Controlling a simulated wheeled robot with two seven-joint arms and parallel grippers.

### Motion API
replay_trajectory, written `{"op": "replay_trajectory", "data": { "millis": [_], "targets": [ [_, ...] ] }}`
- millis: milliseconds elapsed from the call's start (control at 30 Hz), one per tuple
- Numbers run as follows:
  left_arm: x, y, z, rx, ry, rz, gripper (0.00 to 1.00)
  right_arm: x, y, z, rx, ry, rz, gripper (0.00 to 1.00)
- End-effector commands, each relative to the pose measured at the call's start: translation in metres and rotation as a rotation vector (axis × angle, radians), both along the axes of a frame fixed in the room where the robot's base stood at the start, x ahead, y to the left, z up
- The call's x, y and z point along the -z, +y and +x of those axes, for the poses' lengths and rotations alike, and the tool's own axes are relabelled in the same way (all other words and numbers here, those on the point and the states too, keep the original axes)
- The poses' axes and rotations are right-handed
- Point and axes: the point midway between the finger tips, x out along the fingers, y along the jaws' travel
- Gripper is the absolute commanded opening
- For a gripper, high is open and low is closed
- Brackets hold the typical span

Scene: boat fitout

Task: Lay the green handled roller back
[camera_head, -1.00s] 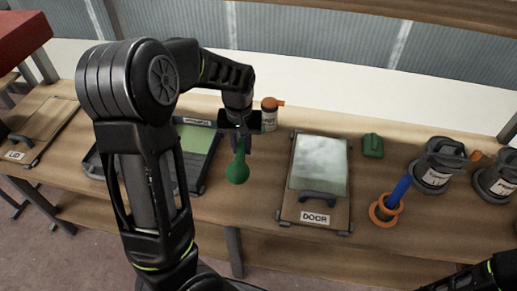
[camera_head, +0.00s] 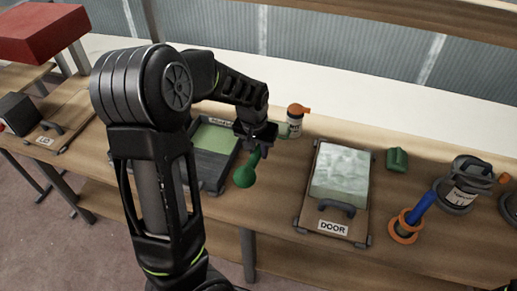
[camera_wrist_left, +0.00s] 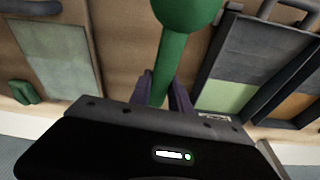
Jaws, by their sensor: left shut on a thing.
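The green handled roller (camera_head: 246,174) is held in my left gripper (camera_head: 256,146), in the head view, with its rounded green end hanging down and tilted left. It is just right of the dark tray (camera_head: 216,185) with a pale green panel. In the left wrist view, the green shaft (camera_wrist_left: 172,52) runs between the two purple-grey fingers (camera_wrist_left: 163,92), which are shut on it. The tray's green panel (camera_wrist_left: 225,96) is to the right there. The roller's other end is hidden by the gripper. My right gripper is out of view.
A board marked DOOR (camera_head: 311,208) with a pale sheet lies right of the gripper. An orange-topped bottle (camera_head: 295,124) stands close behind the gripper. A green block (camera_head: 397,159), an orange ring with a blue handle (camera_head: 405,226) and a dark canister (camera_head: 464,184) are farther right.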

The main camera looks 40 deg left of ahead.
Motion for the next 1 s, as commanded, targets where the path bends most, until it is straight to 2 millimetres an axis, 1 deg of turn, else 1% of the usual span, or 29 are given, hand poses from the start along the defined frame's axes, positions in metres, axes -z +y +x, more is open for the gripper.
{"op": "replay_trajectory", "data": {
  "millis": [33,167,400,600,800,1000],
  "targets": [
    [0.009,0.000,0.000,0.000,0.001,0.000,0.00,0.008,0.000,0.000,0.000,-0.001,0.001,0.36],
    [0.028,0.000,0.000,0.000,0.002,0.000,0.00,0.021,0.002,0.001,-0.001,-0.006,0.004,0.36],
    [0.068,0.000,-0.001,0.000,0.002,0.000,0.00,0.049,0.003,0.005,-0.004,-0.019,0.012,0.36],
    [0.094,0.000,0.000,0.000,0.002,0.000,0.00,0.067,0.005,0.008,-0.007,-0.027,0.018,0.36],
    [0.105,0.000,0.000,0.000,0.000,0.000,0.00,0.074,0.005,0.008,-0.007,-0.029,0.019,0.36],
    [0.105,0.000,0.000,0.000,0.000,0.000,0.00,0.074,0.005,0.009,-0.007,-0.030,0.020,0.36]
  ]
}}
